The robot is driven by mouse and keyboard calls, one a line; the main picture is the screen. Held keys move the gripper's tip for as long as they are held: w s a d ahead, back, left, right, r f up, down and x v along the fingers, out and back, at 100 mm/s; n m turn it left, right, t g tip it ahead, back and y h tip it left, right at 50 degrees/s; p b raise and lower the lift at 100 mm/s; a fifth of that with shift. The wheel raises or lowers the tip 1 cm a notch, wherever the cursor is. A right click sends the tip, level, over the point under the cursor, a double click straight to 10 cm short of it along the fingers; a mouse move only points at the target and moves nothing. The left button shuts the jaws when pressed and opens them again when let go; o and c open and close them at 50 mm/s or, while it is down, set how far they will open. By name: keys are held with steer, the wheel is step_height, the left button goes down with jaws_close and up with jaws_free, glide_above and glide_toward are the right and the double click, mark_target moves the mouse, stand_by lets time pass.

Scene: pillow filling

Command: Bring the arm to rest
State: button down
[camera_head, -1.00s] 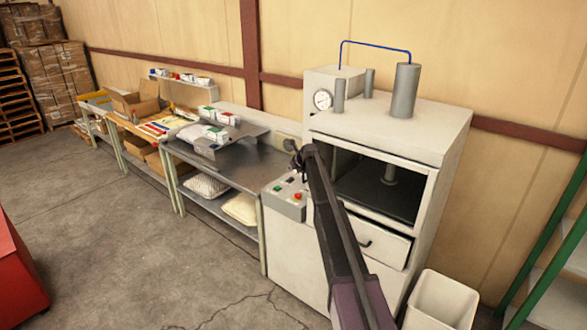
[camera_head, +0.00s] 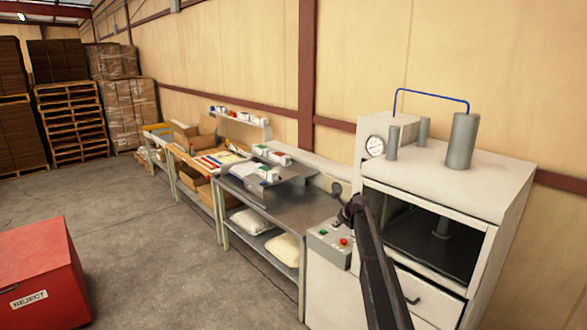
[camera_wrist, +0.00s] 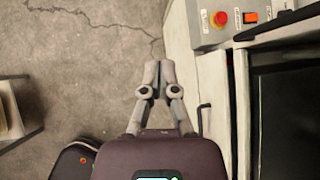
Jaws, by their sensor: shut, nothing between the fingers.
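My gripper (camera_wrist: 154,78) is shut and empty in the wrist view. Its fingertips meet above the bare concrete floor, just left of the white machine's front. In the head view my dark arm reaches up from the bottom, and the gripper (camera_head: 352,208) is small there, in front of the machine's control panel. The white press machine (camera_head: 440,170) stands at the right with an open chamber and a drawer below it. Its control panel (camera_head: 330,243) has a red button and a green one. The panel also shows in the wrist view (camera_wrist: 208,25).
A metal table (camera_head: 290,207) with boxes on top and white pillows on its lower shelf stands left of the machine. A red REJECT bin (camera_head: 40,265) is at the lower left. Stacked pallets (camera_head: 75,125) stand at the back. The floor between is clear.

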steer(key=s+a+f+n+g+h+b, duration=0.1)
steer(key=s+f+n+g+b, duration=0.1)
steer(key=s+n, duration=0.7)
steer(key=s+a+f+n+g+h+b, duration=0.1)
steer(key=s+f+n, duration=0.6)
steer(key=s, duration=1.9)
steer(key=s+a+f+n+g+h+b, duration=0.1)
steer(key=s+f+n+g+b, duration=0.3)
steer(key=s+n, duration=0.8)
steer(key=shift+s+a+f+n+b, duration=0.3)
steer(key=shift+s+a+f+b, duration=0.5)
steer(key=shift+s, duration=2.45)
steer(key=shift+d+r, duration=0.2)
steer(key=shift+r, duration=0.15)
